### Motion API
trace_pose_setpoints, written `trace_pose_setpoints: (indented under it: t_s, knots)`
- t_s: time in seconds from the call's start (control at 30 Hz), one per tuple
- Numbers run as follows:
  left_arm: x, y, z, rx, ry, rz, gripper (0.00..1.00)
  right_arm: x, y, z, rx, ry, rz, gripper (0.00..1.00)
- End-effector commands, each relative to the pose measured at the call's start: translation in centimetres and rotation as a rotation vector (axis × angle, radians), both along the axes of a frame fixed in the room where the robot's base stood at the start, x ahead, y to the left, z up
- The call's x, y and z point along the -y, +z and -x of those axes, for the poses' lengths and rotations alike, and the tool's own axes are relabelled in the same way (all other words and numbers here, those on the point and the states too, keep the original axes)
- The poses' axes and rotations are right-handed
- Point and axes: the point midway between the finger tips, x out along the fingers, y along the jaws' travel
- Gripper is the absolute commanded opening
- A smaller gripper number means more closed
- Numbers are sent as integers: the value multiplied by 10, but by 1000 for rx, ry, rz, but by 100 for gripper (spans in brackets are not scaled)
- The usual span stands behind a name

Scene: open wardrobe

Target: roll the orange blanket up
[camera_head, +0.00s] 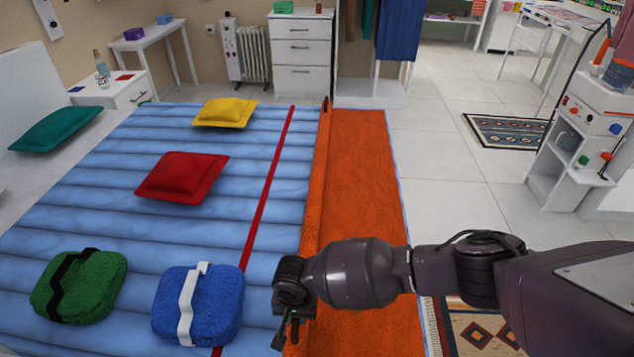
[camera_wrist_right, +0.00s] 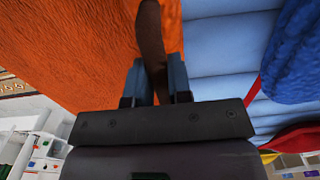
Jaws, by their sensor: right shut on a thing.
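The orange blanket (camera_head: 362,175) lies along the right side of the blue bed. Its left edge forms a narrow raised roll or fold (camera_head: 319,165) running from front to back, and the part to the right lies flat. My right gripper (camera_head: 288,328) is at the near end of this raised edge. In the right wrist view, its fingers (camera_wrist_right: 155,80) are shut on a brown strip (camera_wrist_right: 150,40) at the edge of the orange blanket (camera_wrist_right: 85,50). A similar dark brown piece (camera_head: 327,104) shows at the far end. My left gripper is not in view.
A red line (camera_head: 268,185) runs along the blue mattress (camera_head: 120,215) left of the blanket. A blue bundle (camera_head: 198,305) lies close left of my right gripper, with a green bundle (camera_head: 78,287) beyond. Red (camera_head: 182,177) and yellow (camera_head: 225,112) pillows lie farther back.

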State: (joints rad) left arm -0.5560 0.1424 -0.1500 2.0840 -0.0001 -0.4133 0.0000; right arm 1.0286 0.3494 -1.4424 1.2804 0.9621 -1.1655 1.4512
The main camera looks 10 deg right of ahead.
Motion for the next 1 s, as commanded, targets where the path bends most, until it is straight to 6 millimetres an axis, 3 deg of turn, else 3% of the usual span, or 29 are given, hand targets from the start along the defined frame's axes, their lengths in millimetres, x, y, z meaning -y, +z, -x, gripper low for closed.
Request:
trace_pose_setpoints:
  t_s: [1.0]
  knots:
    - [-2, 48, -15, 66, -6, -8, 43, 68, 2, 12, 2, -2, 1, 6]
